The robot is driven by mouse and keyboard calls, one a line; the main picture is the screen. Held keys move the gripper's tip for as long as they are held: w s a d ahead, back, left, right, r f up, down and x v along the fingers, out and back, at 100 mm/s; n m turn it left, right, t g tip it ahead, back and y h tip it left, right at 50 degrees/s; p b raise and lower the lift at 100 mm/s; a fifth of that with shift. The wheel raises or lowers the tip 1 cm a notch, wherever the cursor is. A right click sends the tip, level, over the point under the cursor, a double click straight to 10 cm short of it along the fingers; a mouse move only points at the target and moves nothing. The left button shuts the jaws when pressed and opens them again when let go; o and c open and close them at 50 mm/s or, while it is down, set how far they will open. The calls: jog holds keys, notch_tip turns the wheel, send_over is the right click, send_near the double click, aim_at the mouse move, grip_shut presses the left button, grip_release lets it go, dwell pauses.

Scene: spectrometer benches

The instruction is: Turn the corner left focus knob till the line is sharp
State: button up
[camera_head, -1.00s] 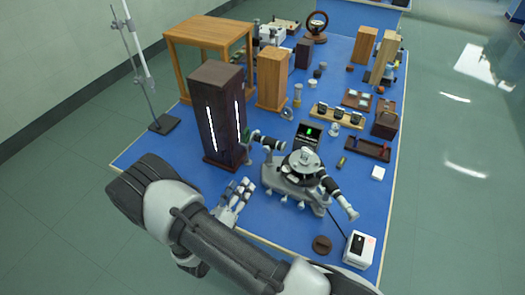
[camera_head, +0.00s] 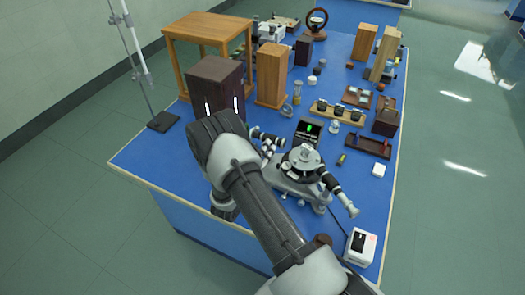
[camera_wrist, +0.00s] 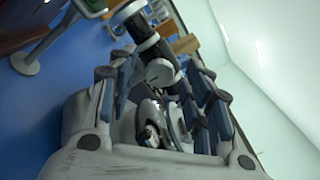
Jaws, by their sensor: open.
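The spectrometer (camera_head: 302,160) stands on the blue bench with a round table on top and tubes at its left and right. A small black screen (camera_head: 309,128) behind it shows a green mark, too small to judge sharpness. In the wrist view, a black tube with pale bands (camera_wrist: 135,20) ends near a round grey knob (camera_wrist: 158,72); I cannot tell if this is the focus knob. My gripper (camera_wrist: 160,85) is open, with fingers on either side of that knob's area; contact is unclear. In the head view my arm mostly hides the gripper.
A dark tall box (camera_head: 215,85) stands left of the spectrometer, partly behind my arm. A wooden block (camera_head: 271,75) and a wooden frame (camera_head: 205,28) stand further back. A white box (camera_head: 360,246) sits at the front right corner. Several small items crowd the bench's right side.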

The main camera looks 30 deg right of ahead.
jog(key=shift+w+d, duration=0.15)
jog(key=shift+d, duration=0.05)
jog(key=c, duration=1.1)
